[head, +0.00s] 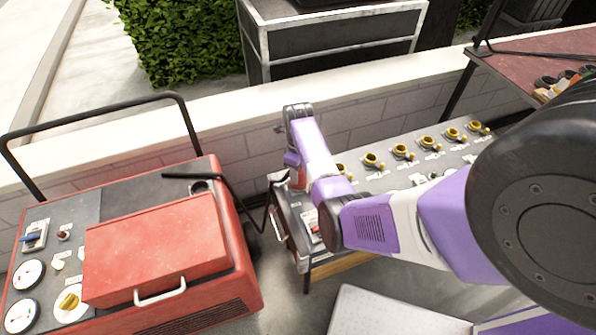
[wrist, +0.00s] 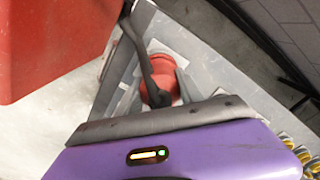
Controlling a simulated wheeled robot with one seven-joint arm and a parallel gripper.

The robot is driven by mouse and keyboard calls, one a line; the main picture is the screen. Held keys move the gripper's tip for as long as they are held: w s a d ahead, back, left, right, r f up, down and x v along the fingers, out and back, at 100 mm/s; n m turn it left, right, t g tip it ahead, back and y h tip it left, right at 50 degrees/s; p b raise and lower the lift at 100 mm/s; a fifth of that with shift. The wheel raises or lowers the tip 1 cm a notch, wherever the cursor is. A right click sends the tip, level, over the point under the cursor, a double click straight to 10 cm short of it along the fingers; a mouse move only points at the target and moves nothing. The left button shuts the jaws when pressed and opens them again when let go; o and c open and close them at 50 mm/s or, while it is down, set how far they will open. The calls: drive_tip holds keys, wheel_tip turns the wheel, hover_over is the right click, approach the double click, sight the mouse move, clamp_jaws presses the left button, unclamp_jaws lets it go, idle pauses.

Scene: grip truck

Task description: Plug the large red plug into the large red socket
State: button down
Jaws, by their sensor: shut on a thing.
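My gripper (head: 294,160) is at the left end of the grey panel table (head: 292,222), pointing down. It is shut on a large red plug (head: 298,180), seen just below my purple wrist. In the wrist view the red plug (wrist: 156,74) sits between the fingers, beyond the grey edge of my gripper. A black cable (wrist: 142,45) passes in front of it. I cannot clearly make out the large red socket; my gripper and arm cover part of the panel. Whether the plug touches the panel cannot be told.
A red generator (head: 155,245) with a black handle bar stands at left; a black cable (head: 232,187) hangs from it toward the table. Several yellow sockets (head: 403,151) line the panel's back edge. A low block wall (head: 240,150) runs behind. A gap of floor separates generator and table.

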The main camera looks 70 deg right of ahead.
drive_tip(key=shift+f, duration=0.3)
drive_tip(key=c, duration=0.7)
unclamp_jaws()
drive_tip(key=shift+o, duration=0.5)
drive_tip(key=shift+o, duration=1.2)
drive_tip(key=shift+r+p, duration=2.3)
drive_tip(key=shift+r, duration=0.25)
